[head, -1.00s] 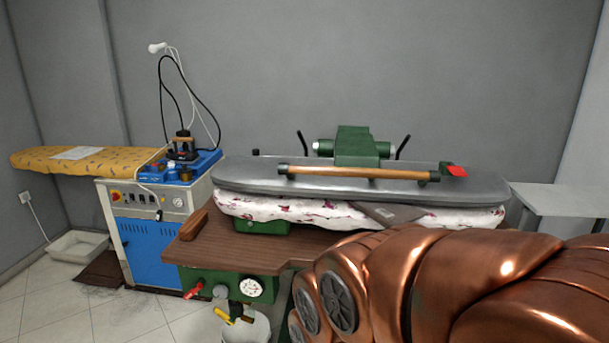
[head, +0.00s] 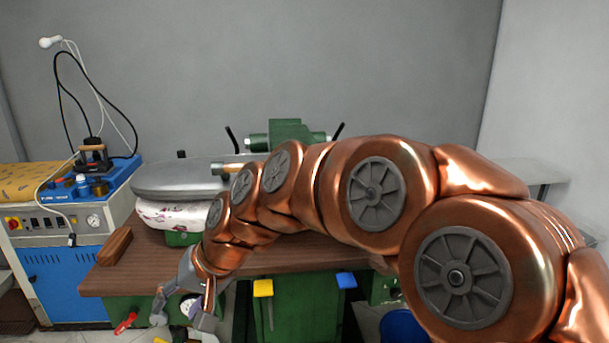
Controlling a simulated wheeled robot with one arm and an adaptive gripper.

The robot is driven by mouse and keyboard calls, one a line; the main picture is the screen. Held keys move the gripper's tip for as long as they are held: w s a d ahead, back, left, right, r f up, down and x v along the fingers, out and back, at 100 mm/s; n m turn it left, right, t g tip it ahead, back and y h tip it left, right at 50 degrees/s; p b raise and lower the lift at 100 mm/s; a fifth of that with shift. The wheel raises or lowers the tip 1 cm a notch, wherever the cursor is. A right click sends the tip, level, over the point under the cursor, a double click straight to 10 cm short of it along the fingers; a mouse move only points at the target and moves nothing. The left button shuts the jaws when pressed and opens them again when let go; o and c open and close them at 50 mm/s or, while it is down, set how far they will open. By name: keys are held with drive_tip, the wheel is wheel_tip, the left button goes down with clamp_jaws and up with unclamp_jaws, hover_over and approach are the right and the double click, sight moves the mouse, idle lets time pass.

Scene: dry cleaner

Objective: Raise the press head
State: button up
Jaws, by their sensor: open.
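The grey press head (head: 175,181) lies flat and lowered over the floral padded board (head: 170,214) of the press. Only the left end of its wooden handle bar (head: 231,169) shows; my copper arm hides the rest of the bar and the head's right part. The green mount (head: 285,131) shows behind the arm. My gripper (head: 181,313) is open with nothing seen between its fingers. It points down in front of the press table, below and apart from the press head, close in the picture to the round gauge (head: 188,303).
The brown table top (head: 140,262) has a wooden block (head: 114,246) at its left. A red valve lever (head: 126,321) is beside the gripper. A blue ironing unit (head: 65,272) stands left.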

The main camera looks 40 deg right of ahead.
drive_tip(key=w+d+r+m+t+h+b, duration=0.1)
drive_tip(key=w+d+r+m+t, duration=0.2)
drive_tip(key=d, duration=0.4)
drive_tip(key=w+d+r+m+t+b, duration=0.1)
drive_tip(key=w+d+r+m+t, duration=0.1)
drive_tip(key=w+d, duration=0.4)
drive_tip(key=w+d+r+m+t+h+b, duration=0.1)
drive_tip(key=w+d+r+m+t, duration=0.15)
drive_tip(key=d, duration=0.45)
drive_tip(key=s+d+r+m+t+h+b, duration=0.1)
drive_tip(key=s+d+m+h, duration=0.2)
drive_tip(key=d, duration=0.9)
drive_tip(key=d+r+m+t+h+b, duration=0.15)
drive_tip(key=d+m+h, duration=0.35)
drive_tip(key=d, duration=0.7)
drive_tip(key=shift+m+y, duration=0.45)
drive_tip(key=shift+y, duration=0.25)
drive_tip(key=shift+a+p+x, duration=0.1)
drive_tip(key=shift+p+x, duration=0.2)
drive_tip(key=shift+x, duration=1.5)
drive_tip(key=shift+a+p+x, duration=0.15)
drive_tip(key=shift+p+x, duration=0.1)
drive_tip(key=shift+x, duration=1.55)
clamp_jaws()
